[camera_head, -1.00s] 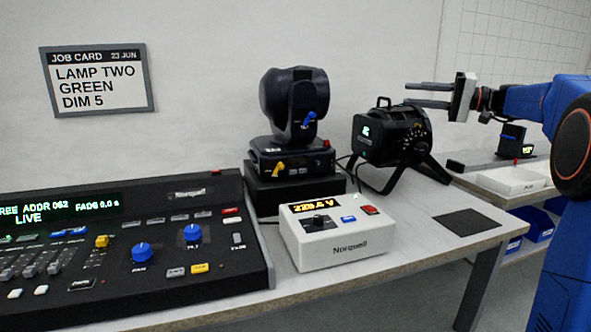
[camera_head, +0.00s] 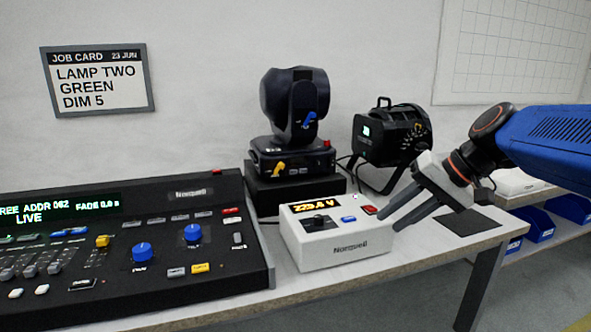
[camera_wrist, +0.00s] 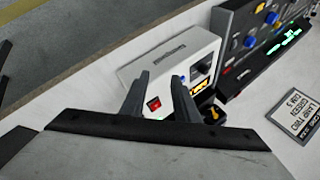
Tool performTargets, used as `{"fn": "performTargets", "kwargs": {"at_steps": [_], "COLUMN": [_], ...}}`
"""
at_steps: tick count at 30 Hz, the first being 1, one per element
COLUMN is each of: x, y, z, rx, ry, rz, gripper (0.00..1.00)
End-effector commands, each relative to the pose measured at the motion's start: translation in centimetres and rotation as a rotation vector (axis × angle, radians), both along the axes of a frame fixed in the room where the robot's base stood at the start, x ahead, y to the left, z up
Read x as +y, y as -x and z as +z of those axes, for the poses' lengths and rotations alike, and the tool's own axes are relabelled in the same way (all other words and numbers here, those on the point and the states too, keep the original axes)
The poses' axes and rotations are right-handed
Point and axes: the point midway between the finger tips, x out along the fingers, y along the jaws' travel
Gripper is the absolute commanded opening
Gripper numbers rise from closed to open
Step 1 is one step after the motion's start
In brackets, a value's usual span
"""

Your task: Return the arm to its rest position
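My gripper (camera_head: 388,219) hangs at the right end of the white Norquell box (camera_head: 345,240), its grey fingers pointing down and left near the red switch (camera_head: 370,210). The fingers show a gap between them with nothing held. In the wrist view the two dark fingers (camera_wrist: 160,98) stand apart, in front of the white box (camera_wrist: 175,55) and its red switch (camera_wrist: 154,104). I cannot tell whether the fingers touch the box. My blue arm comes in from the right.
A lighting console (camera_head: 130,250) fills the left. A moving-head lamp (camera_head: 292,110) on a black block and a black par can (camera_head: 385,140) stand behind the box. A job card (camera_head: 98,80) hangs on the wall. A dark mat (camera_head: 470,222) lies on the right of the table.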

Motion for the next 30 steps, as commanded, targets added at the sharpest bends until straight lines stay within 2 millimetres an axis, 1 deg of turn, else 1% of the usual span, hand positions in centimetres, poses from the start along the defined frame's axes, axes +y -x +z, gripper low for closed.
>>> {"fn": "performTargets", "kwargs": {"at_steps": [1,6,12,15,18,21,25,30], "x": [0.0,-1.3,-3.7,-4.9,-6.0,-6.7,-7.1,-7.2], "y": [2.0,7.4,13.1,15.3,16.8,17.7,18.2,18.2], "z": [-1.3,-6.0,-11.0,-13.2,-14.9,-16.0,-16.6,-16.6], "rx": [0.001,-0.004,-0.037,-0.062,-0.085,-0.101,-0.111,-0.112], "ry": [0.048,0.218,0.412,0.496,0.561,0.604,0.628,0.630], "rz": [0.004,0.005,0.019,0.029,0.038,0.045,0.048,0.048], "gripper": [0.28,0.28,0.28,0.28,0.28,0.28,0.28,0.28]}}
